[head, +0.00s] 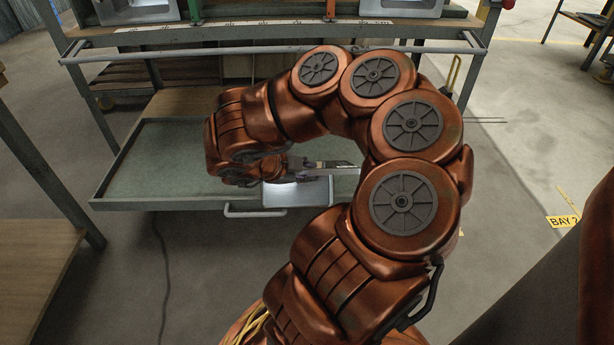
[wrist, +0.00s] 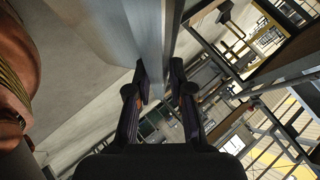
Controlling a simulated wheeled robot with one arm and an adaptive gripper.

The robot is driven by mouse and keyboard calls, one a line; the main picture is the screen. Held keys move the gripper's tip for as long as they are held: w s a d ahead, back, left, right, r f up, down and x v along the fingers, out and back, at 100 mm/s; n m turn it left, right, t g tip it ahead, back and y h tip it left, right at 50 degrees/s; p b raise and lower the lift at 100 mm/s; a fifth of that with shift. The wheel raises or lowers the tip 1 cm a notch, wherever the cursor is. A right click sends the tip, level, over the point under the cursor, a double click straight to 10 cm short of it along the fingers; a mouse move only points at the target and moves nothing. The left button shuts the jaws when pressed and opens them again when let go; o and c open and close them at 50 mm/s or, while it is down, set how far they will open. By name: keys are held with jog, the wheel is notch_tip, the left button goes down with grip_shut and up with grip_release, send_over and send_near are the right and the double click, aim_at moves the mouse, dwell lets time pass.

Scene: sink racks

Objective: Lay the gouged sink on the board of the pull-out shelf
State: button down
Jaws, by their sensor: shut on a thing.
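My gripper (head: 325,166) is shut on a grey metal sink (head: 298,193), seen partly behind my arm over the front edge of the pull-out shelf (head: 160,205). In the wrist view, my gripper's fingers (wrist: 160,82) pinch the edge of the sink (wrist: 135,35), whose smooth wall runs up between them. The shelf's greenish board (head: 160,165) is bare on its left part; my arm covers much of its right. I cannot tell whether the sink touches the shelf. No gouge shows on its visible surface.
Two other sinks stand on the rack above, one at the left (head: 137,10) and one at the right (head: 400,6). A grey rail (head: 200,52) crosses the rack front above the shelf. A wooden-topped table (head: 35,265) stands at the left.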

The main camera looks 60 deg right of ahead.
jog(key=shift+w+d+f+p, duration=0.65)
jog(key=shift+w+d+f, duration=1.15)
jog(key=shift+d+f, duration=0.8)
jog(key=shift+w+d+f+p, duration=0.7)
jog(key=shift+w+d+f, duration=1.1)
jog(key=shift+d+f, duration=0.75)
jog(key=shift+w+d+f+p, duration=0.65)
jog(key=shift+w+d+f, duration=1.15)
jog(key=shift+d+f, duration=0.8)
jog(key=shift+f, duration=0.35)
jog(key=c, duration=0.8)
grip_release()
jog(key=shift+o, duration=0.2)
jog(key=shift+a, duration=0.1)
